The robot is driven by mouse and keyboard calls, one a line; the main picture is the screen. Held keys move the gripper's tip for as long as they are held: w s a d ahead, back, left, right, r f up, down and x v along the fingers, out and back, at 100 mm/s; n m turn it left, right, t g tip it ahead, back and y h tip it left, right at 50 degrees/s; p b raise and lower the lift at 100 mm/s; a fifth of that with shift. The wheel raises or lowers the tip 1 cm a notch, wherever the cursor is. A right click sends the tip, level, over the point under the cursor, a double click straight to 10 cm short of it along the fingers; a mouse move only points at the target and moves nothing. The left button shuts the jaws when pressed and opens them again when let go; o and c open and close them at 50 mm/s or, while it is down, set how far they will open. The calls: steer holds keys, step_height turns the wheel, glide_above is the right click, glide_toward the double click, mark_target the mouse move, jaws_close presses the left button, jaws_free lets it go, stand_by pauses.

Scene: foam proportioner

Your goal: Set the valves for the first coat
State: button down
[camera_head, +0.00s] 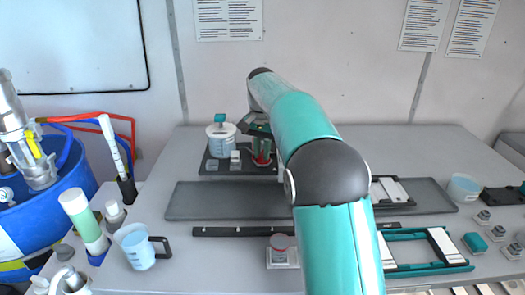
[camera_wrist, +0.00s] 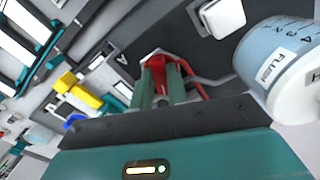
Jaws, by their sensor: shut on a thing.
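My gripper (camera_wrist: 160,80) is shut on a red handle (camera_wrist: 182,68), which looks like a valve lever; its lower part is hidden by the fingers. In the head view my gripper (camera_head: 260,147) is over the dark plate (camera_head: 214,165) at the back, with the red piece (camera_head: 262,161) just under it. A white jar (camera_head: 221,142) with blue liquid and a teal top stands left of my gripper. In the wrist view this jar (camera_wrist: 282,62) is close on the right and reads "FLUSH". A white square block (camera_wrist: 222,17) sits on the plate beside the jar. The valve's exact setting cannot be told.
A long dark mat (camera_head: 230,201) lies in front of the plate. A measuring jug (camera_head: 138,246), a green-and-white tube (camera_head: 80,215) and a blue drum (camera_head: 62,195) stand at left. A teal frame (camera_head: 425,267) and a blue-filled cup (camera_head: 463,187) are at right.

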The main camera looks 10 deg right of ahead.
mark_target(261, 154)
steer(key=m, duration=0.6)
steer(key=shift+w+a, duration=0.1)
steer(key=shift+w, duration=0.05)
steer(key=m, duration=0.4)
steer(key=shift+w+m, duration=0.1)
steer(key=shift+m, duration=1.5)
steer(key=c, duration=1.4)
jaws_free()
steer(key=shift+r, duration=0.1)
steer(key=shift+r, duration=6.8)
